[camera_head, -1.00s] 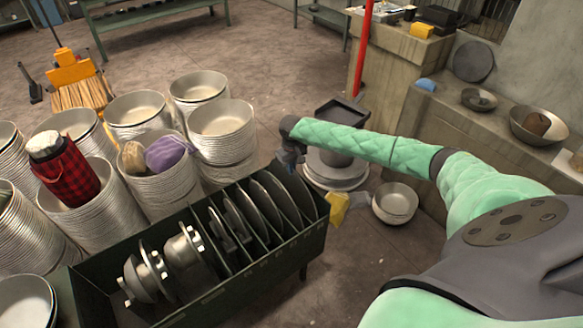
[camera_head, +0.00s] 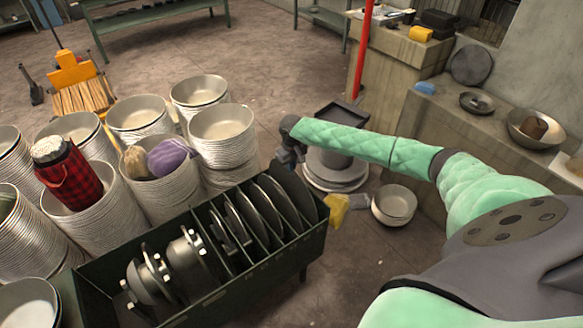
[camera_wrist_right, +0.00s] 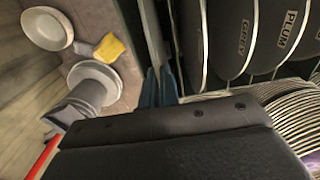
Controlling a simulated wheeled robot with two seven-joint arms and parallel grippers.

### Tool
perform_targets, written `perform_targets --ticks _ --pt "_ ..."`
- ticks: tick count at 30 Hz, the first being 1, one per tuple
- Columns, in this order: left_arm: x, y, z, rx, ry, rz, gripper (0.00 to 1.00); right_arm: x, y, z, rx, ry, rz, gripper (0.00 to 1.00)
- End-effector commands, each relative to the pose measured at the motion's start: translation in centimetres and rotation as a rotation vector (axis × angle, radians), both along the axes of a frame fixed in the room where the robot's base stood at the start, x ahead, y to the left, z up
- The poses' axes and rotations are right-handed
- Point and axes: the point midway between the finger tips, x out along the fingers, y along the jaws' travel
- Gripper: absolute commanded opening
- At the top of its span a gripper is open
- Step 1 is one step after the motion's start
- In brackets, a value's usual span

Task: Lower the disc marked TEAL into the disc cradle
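The disc cradle (camera_head: 296,250) is a long dark green rack with dividers at the lower middle of the head view. Several dark discs stand on edge in its right part. My right gripper (camera_head: 291,158) is at the top of the rightmost disc (camera_head: 291,186). In the right wrist view, the fingers (camera_wrist_right: 159,86) close around the edge of a thin disc (camera_wrist_right: 151,30), seen nearly edge-on, so its label is hidden. Beside it stand discs marked GREY (camera_wrist_right: 232,35) and PLUM (camera_wrist_right: 284,30). I cannot read TEAL anywhere. My left gripper is not in view.
Stacks of pale bowls (camera_head: 222,130) stand close behind and left of the cradle. Metal fittings (camera_head: 150,278) fill its left part. A yellow cloth (camera_head: 336,208) and small bowls (camera_head: 394,203) lie to the right. A red pole (camera_head: 362,50) rises behind my arm.

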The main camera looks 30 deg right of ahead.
Motion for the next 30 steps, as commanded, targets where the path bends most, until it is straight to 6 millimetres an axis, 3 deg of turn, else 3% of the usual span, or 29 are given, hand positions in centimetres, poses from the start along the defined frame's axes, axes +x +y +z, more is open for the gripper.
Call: perform_targets --ticks 15,30 --pt "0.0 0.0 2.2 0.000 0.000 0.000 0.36 0.0 0.0 2.6 0.000 0.000 0.000 0.00" --pt "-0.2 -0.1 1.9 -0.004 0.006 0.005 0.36 0.3 0.4 2.9 0.001 -0.002 0.009 0.00"
